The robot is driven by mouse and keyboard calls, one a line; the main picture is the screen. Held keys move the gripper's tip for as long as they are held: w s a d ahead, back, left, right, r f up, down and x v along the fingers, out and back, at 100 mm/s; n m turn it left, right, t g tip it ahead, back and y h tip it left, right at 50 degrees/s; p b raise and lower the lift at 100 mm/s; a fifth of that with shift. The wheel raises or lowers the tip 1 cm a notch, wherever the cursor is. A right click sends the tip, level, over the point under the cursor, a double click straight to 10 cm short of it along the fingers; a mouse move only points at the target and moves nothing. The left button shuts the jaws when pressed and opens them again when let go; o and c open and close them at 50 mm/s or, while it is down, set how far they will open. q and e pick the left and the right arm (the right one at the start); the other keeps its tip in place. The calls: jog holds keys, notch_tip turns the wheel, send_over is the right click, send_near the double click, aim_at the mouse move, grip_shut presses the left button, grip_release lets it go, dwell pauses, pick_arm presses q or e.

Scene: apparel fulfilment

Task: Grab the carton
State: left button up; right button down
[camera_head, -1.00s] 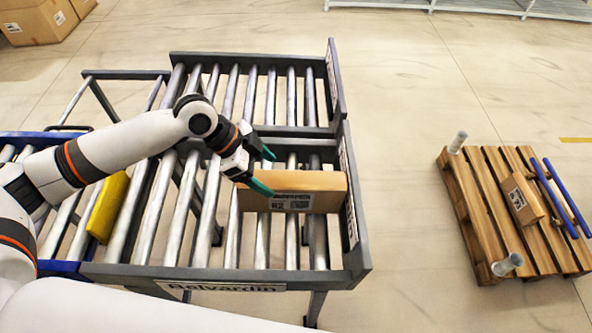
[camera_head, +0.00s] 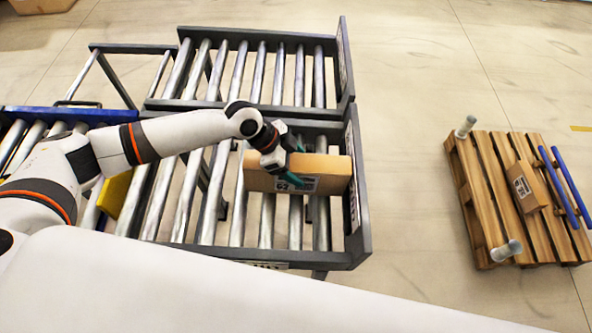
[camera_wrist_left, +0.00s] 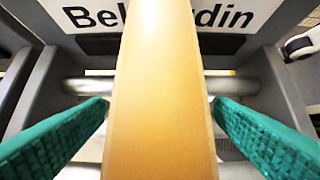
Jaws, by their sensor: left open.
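The carton (camera_head: 325,171) is a thin brown box with a printed label. It stands on edge on the rollers at the right end of the near conveyor, near the end plate. In the left wrist view the carton (camera_wrist_left: 161,100) runs up the middle of the picture. My left gripper (camera_head: 300,172) is at the carton, one teal finger on the far side and one on the near side. In the left wrist view my left gripper (camera_wrist_left: 160,128) is open, its fingers astride the carton with a gap on each side. My right gripper is out of view.
The conveyor's dark end wall (camera_head: 357,190) is close to the carton's right end. A yellow block (camera_head: 115,195) lies on the rollers at left. A wooden pallet (camera_head: 490,190) with a small brown box (camera_head: 525,188) stands on the floor at right. Open floor lies between.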

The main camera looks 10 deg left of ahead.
pick_arm(q)
jog(key=shift+x, duration=1.1)
jog(key=shift+w+r, duration=0.1)
jog(key=shift+r, duration=0.05)
jog(key=c, duration=1.4)
